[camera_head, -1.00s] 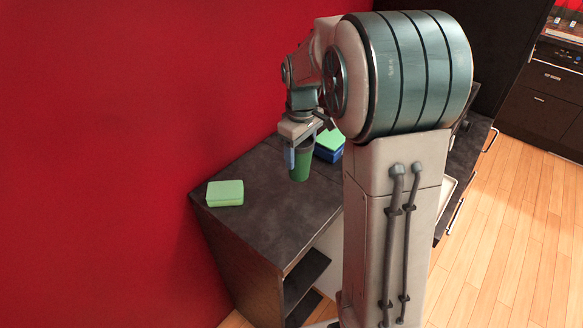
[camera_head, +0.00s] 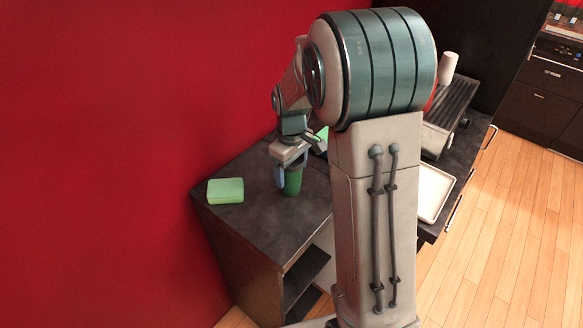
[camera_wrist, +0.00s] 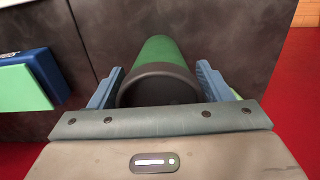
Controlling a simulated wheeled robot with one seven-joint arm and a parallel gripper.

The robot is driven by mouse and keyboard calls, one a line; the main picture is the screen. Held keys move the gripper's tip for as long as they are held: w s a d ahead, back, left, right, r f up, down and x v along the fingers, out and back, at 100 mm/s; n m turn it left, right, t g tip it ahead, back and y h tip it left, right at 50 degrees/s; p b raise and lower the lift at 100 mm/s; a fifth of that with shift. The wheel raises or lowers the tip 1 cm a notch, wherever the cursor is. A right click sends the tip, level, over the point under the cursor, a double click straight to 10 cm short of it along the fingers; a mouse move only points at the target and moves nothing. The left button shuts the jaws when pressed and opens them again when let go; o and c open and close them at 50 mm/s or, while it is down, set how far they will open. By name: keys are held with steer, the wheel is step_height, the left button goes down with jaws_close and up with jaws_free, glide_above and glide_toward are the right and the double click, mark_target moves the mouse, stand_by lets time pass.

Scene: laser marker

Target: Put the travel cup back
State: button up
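The travel cup (camera_head: 293,181) is green with a dark lid and stands upright over the dark counter. I cannot tell whether its base touches the counter. In the wrist view the cup (camera_wrist: 160,75) lies between the two blue fingers, lid towards the camera.
The dark counter (camera_head: 265,225) has a light green box (camera_head: 225,190) at its left. A blue and green block (camera_wrist: 30,85) lies beside the cup, partly hidden behind my arm in the head view. A white tray (camera_head: 433,192) and a grey rack (camera_head: 450,105) are at the right. A red wall (camera_head: 100,150) bounds the left.

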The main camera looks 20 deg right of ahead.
steer(key=shift+o, duration=0.5)
steer(key=shift+r, duration=0.1)
steer(key=shift+r, duration=0.25)
step_height(320, 180, up, 11)
steer(key=shift+f, duration=0.15)
steer(key=shift+s+r, duration=0.15)
steer(key=shift+r, duration=0.4)
steer(key=s+f+m+t, duration=0.2)
steer(key=s+m, duration=0.5)
steer(key=s, duration=1.4)
steer(key=shift+t, duration=0.6)
